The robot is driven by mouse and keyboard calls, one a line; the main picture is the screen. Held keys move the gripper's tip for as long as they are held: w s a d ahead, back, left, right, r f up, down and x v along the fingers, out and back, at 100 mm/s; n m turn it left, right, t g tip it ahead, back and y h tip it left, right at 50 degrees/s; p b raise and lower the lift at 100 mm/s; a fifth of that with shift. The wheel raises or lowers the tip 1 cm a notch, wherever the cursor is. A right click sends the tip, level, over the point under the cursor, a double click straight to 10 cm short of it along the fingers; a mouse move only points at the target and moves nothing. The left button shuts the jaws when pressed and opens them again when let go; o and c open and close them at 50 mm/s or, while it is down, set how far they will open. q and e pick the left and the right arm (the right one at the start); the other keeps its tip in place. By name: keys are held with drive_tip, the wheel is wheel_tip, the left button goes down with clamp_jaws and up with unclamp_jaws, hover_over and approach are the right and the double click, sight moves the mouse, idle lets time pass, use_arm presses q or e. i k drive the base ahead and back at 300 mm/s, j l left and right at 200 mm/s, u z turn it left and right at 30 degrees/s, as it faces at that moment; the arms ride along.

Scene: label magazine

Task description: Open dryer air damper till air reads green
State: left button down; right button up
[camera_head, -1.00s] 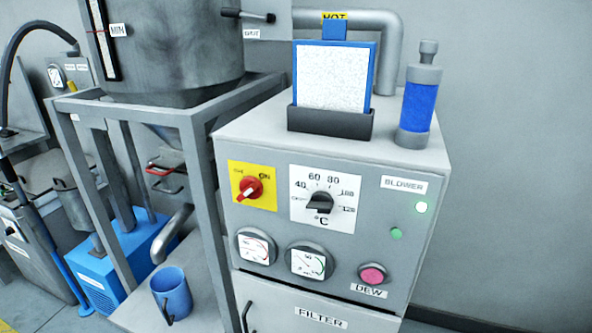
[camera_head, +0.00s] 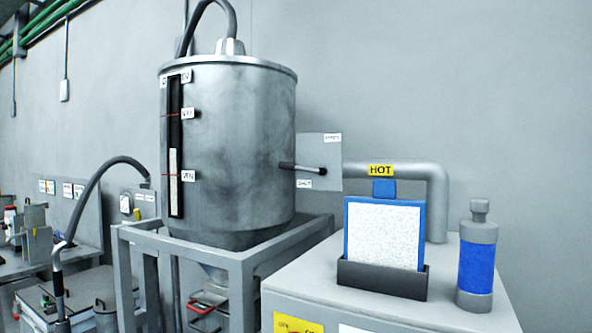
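The dryer hopper (camera_head: 235,150) is a grey metal drum on a grey frame, with a dark level strip on its front. The damper handle (camera_head: 300,167) is a dark lever with a pale plate (camera_head: 319,161) behind it. The lever lies near level, and a label that seems to read SHUT is just below it. A pipe marked HOT (camera_head: 381,170) runs right from there to the dryer cabinet (camera_head: 300,285). The cabinet's air gauges are below the picture, so their reading is hidden. Neither gripper is in view.
A blue-framed white filter panel (camera_head: 384,233) stands in a dark holder on the cabinet top, with a blue canister (camera_head: 477,262) to its right. A black hose (camera_head: 85,195) arches at the left beside other equipment.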

sight(282, 165)
drive_tip(key=i+j+z, duration=0.1)
drive_tip(key=j, duration=0.25)
drive_tip(key=i+j+z, duration=0.1)
drive_tip(key=i+j, duration=0.2)
drive_tip(key=i+j+z, duration=0.1)
drive_tip(key=j, duration=0.3)
drive_tip(key=i, duration=0.05)
